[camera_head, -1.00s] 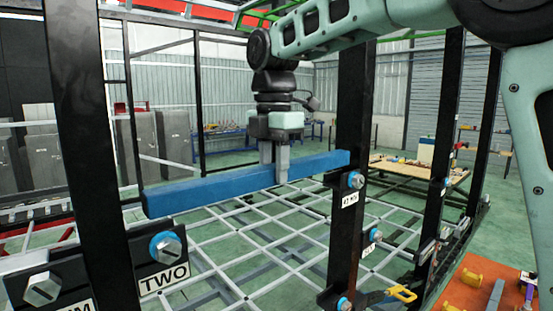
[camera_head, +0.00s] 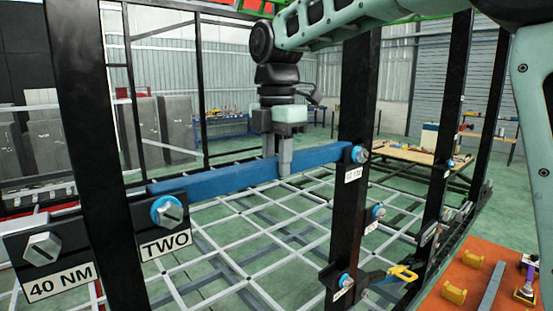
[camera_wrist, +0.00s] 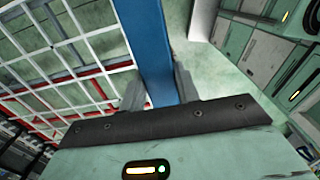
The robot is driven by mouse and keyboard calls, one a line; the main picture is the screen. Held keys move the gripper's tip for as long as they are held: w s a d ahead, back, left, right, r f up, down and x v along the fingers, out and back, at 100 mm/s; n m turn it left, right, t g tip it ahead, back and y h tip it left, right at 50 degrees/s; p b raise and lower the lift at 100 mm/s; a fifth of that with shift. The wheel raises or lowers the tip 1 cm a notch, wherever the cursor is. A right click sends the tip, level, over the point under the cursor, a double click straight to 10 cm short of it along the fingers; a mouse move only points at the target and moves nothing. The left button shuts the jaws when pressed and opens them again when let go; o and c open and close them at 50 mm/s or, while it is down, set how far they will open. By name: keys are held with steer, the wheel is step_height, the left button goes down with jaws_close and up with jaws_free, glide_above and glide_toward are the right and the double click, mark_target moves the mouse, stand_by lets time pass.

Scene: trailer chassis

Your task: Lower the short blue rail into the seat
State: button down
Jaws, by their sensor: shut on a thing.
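The short blue rail (camera_head: 235,179) lies nearly level between two black uprights in the head view. My gripper (camera_head: 284,166) is shut on the rail near its middle, coming from above. The rail's right end meets the right black upright (camera_head: 352,130) beside a blue-ringed bolt. Its left end is close behind the bracket marked TWO (camera_head: 166,238), at the left upright (camera_head: 95,150). Whether the ends rest in the seat cannot be told. In the wrist view the blue rail (camera_wrist: 148,45) runs between the two fingers.
A white lattice frame (camera_head: 250,235) lies low over the green floor. A bracket marked 40 NM (camera_head: 60,285) is at the lower left. An orange surface (camera_head: 470,285) with yellow parts is at the lower right. A wooden-topped table (camera_head: 410,154) stands behind.

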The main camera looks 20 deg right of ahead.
steer(key=shift+f, duration=0.2)
stand_by(0.3)
steer(key=c, duration=0.9)
jaws_free()
steer(key=shift+c, duration=0.2)
steer(key=shift+f, duration=0.1)
step_height(320, 180, up, 12)
steer(key=b, duration=0.2)
steer(key=shift+s, duration=0.1)
